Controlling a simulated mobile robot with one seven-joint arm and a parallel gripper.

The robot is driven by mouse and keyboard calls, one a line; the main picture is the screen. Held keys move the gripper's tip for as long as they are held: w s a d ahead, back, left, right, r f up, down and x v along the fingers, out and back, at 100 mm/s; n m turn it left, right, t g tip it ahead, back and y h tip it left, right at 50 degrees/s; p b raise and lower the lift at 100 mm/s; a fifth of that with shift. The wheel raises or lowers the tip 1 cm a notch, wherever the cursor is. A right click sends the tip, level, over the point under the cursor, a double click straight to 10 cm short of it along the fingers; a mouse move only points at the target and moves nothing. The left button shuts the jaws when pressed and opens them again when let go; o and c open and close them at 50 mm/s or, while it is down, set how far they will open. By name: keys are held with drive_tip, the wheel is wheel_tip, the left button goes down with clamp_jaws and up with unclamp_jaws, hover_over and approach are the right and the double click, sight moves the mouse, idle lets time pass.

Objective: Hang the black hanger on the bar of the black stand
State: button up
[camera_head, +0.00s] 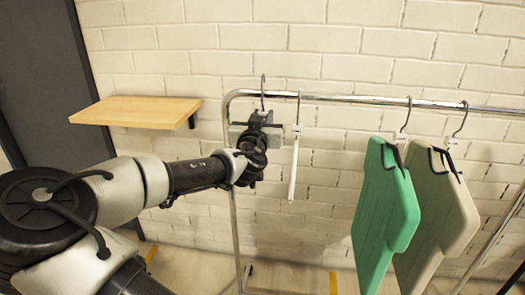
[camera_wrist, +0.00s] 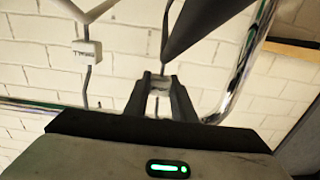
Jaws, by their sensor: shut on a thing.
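The black hanger (camera_wrist: 205,22) shows in the wrist view as a dark bar at the top. Its thin metal neck runs down between the fingers of my gripper (camera_wrist: 162,98), which are shut on it. In the head view my gripper (camera_head: 262,122) is just below the bar (camera_head: 330,98) of the stand, near its left bend. The hanger's hook (camera_head: 263,88) rises above the gripper to the bar's height. I cannot tell whether it rests on the bar. The hanger's body is mostly hidden behind the gripper there. The stand looks chrome, not black.
A white hanger (camera_head: 294,165) hangs close to the right of my gripper. It also shows in the wrist view (camera_wrist: 86,48). A green garment (camera_head: 382,215) and a beige garment (camera_head: 436,210) hang farther right. The bar is free between. A wooden shelf (camera_head: 135,110) is at left.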

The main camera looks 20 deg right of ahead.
drive_tip(key=shift+p+v, duration=0.6)
drive_tip(key=shift+v, duration=2.3)
